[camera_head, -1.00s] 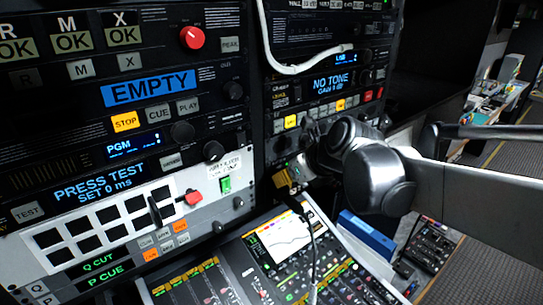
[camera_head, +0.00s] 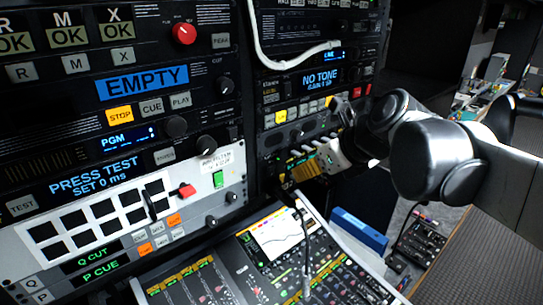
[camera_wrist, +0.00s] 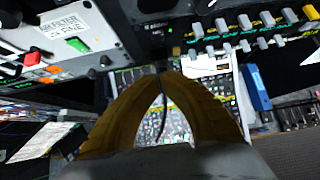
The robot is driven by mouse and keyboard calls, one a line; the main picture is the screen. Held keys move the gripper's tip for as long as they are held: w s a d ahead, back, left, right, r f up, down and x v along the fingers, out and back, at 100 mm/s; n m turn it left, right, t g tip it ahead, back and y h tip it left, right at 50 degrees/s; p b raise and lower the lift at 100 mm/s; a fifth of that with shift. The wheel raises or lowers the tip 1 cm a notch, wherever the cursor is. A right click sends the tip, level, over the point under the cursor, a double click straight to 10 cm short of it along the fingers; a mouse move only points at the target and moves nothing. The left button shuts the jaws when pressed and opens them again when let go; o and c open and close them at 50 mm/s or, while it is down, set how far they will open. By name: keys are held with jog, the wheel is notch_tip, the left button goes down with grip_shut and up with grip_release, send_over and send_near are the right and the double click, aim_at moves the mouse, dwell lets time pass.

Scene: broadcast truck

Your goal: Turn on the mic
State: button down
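A thin black stalk, which may be a gooseneck mic (camera_head: 305,255), rises over the mixing console (camera_head: 240,285) in the head view. I cannot make out a label naming the mic. A green switch (camera_head: 218,180) sits on the white panel below a small printed label, and also shows in the wrist view (camera_wrist: 77,44). My gripper (camera_head: 289,181) has yellow fingers. It is right of the green switch, in front of the lower right rack and above the console.
A red rocker (camera_head: 187,190) is left of the green switch. A white cable (camera_head: 300,60) hangs across the upper rack. A blue box (camera_head: 358,230) stands right of the console.

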jog(key=s+d+f+n+h, duration=0.3)
jog(key=s+f+n, duration=0.4)
jog(key=n, duration=0.7)
jog(key=s+d+f+n+h, duration=0.2)
jog(key=s+d+f+n, duration=0.25)
jog(key=s+n, duration=0.7)
notch_tip(320, 180, down, 38)
jog(key=w+n+b, duration=0.1)
jog(key=n+b, duration=0.2)
jog(key=b, duration=3.3)
jog(key=shift+w+a+r+n, duration=0.25)
jog(key=shift+w+n, duration=0.1)
jog(key=shift+w, duration=0.05)
